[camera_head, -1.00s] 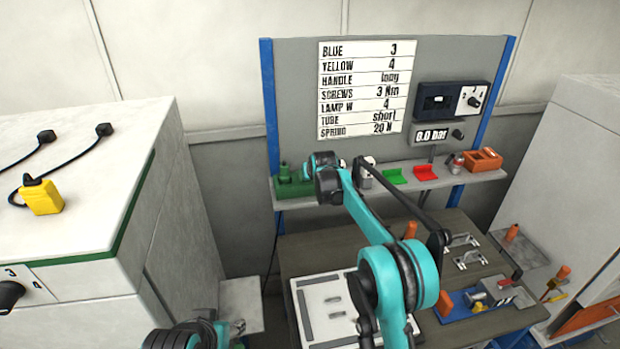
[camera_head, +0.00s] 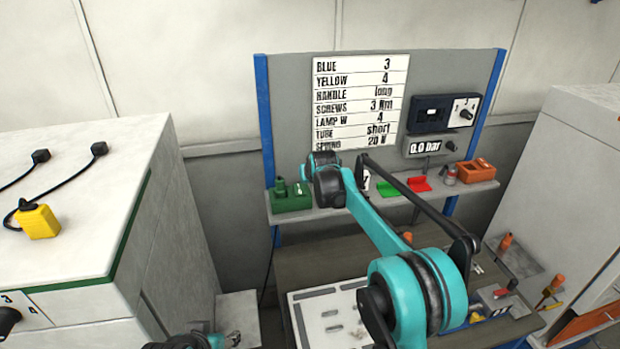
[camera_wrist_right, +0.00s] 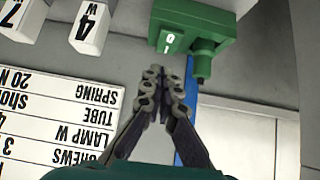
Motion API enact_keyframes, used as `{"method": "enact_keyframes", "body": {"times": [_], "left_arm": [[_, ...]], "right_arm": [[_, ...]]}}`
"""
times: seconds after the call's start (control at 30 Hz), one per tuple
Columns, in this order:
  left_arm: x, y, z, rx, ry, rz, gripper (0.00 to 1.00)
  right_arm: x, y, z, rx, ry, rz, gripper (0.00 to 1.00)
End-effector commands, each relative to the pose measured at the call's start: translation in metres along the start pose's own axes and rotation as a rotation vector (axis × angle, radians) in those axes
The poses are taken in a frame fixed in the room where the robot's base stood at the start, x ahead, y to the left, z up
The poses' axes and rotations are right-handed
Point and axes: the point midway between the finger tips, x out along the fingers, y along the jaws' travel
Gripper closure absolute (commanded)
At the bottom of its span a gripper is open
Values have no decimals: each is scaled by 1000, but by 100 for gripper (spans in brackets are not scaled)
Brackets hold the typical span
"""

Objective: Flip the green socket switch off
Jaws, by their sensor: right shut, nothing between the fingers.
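The green socket box (camera_head: 292,199) stands at the left end of the shelf in the head view. In the right wrist view the green socket box (camera_wrist_right: 205,22) is at the top, with its white switch (camera_wrist_right: 166,42) marked 0 and I on the near face. Which way the switch is tipped is too small to tell. My right gripper (camera_wrist_right: 164,82) is shut and empty, its tips just below the switch in the picture, apparently apart from it. In the head view my right wrist hides these fingers. My left gripper (camera_head: 234,339) shows only partly at the bottom edge, its jaws unclear.
The label board (camera_head: 361,100) rises behind the shelf (camera_head: 340,210). Green (camera_head: 389,190) and red (camera_head: 419,184) holders and an orange box (camera_head: 476,171) stand further right. The wrist view shows white number blocks (camera_wrist_right: 88,26). A white cabinet (camera_head: 80,220) is on the left.

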Motion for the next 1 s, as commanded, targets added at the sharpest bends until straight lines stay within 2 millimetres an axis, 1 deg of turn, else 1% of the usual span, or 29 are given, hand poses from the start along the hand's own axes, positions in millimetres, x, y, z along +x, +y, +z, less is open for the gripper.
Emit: {"method": "enact_keyframes", "body": {"times": [0.03, 0.1, 0.2, 0.3, 0.43, 0.8, 0.87, 0.97, 1.0], "left_arm": [[2, 0, 1, 0, 0, 0, 51], [2, 0, 2, 0, 0, 0, 51], [3, 0, 2, 0, 0, 0, 51], [3, 0, 2, 0, 0, 0, 51], [4, 0, 2, 0, 0, 0, 51], [5, 0, 3, 0, 0, 0, 51], [8, 0, 6, 0, 0, 0, 51], [21, 0, 15, 0, 0, 0, 51], [27, 0, 19, 0, 0, 0, 51]], "right_arm": [[-11, 0, 2, 0, 0, 0, 100], [-25, 0, 4, 0, 0, 0, 100], [-40, 0, 5, 0, 0, 0, 100], [-51, 0, 6, 0, 0, 0, 100], [-57, 0, 7, 0, 0, 0, 100], [-59, 1, 8, 1, -1, 1, 100], [-62, 3, 14, 3, -3, 3, 100], [-74, 10, 35, 10, -14, 10, 100], [-81, 14, 47, 14, -19, 14, 100]]}}
